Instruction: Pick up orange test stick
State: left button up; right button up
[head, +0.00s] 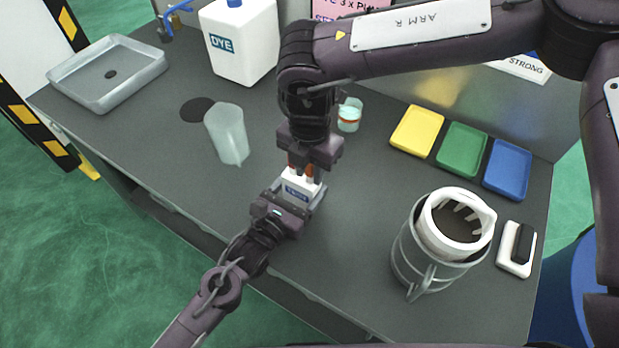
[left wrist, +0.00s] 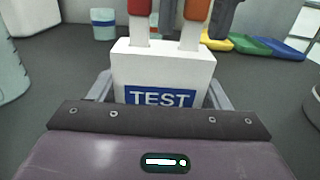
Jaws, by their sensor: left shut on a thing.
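My left gripper (head: 290,205) is shut on the white test holder (head: 301,186), a box with a blue TEST label that also shows in the left wrist view (left wrist: 163,68). Two sticks stand upright in the holder: a red-capped one (left wrist: 140,8) on the left and the orange test stick (left wrist: 197,11) on the right. My right gripper (head: 308,166) points down from above. Its dark fingers are on either side of the orange cap in the left wrist view. Whether they press on the cap or leave a gap cannot be seen.
A translucent beaker (head: 227,135), dye canister (head: 240,45) and metal tray (head: 108,75) are left. Yellow (head: 417,131), green (head: 461,150) and blue (head: 507,170) trays and a wire-framed container (head: 440,245) are right.

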jog(key=shift+c, duration=0.5)
grip_shut()
notch_tip(320, 180, up, 10)
jog(key=shift+r, duration=0.1)
pick_arm(q)
jog(key=o, duration=1.1)
jog(key=shift+c, duration=0.2)
